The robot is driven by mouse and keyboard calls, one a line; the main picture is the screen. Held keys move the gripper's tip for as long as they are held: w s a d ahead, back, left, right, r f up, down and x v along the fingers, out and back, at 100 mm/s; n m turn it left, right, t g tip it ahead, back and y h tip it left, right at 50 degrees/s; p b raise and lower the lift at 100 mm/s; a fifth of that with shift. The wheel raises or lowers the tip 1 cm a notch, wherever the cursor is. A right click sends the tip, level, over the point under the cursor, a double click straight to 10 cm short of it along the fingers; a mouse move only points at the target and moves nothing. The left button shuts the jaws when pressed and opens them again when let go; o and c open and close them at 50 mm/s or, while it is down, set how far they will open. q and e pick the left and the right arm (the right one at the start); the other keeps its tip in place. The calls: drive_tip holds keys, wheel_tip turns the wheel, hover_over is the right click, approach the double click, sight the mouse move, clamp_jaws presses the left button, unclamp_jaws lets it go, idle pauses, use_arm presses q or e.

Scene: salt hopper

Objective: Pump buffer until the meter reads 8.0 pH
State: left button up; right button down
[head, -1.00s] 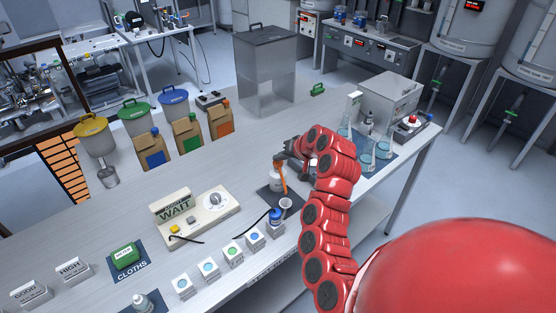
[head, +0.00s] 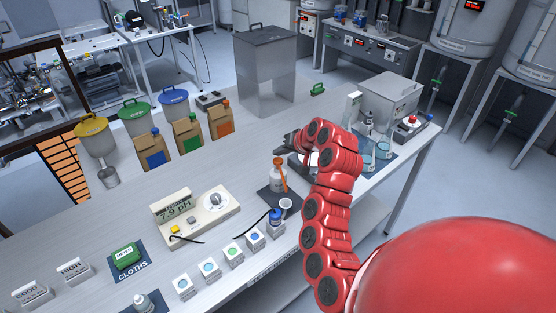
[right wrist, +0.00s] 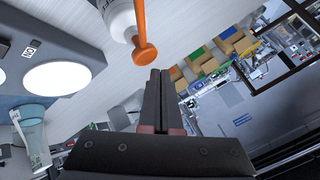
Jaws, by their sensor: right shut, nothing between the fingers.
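The meter (head: 174,206) stands on a cream base on the bench, and its display reads 7.9 pH. A white bottle with an orange pump (head: 279,180) stands upright on a dark mat. The bottle (right wrist: 118,14) and its orange pump head (right wrist: 144,53) also show in the right wrist view. My right gripper (head: 284,150) is shut and empty, behind and above the pump head and apart from it. Its closed fingers (right wrist: 160,75) point past the pump in the right wrist view. My left gripper is not in view.
A small cup (head: 286,205) stands in front of the bottle, with a blue-capped probe (head: 274,217) beside it. Several small white boxes (head: 208,271) line the bench front. A blue mat with glassware (head: 384,150) lies right of my arm.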

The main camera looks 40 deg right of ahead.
sight(280, 162)
drive_tip(key=shift+r+p, duration=0.6)
drive_tip(key=shift+r, duration=1.8)
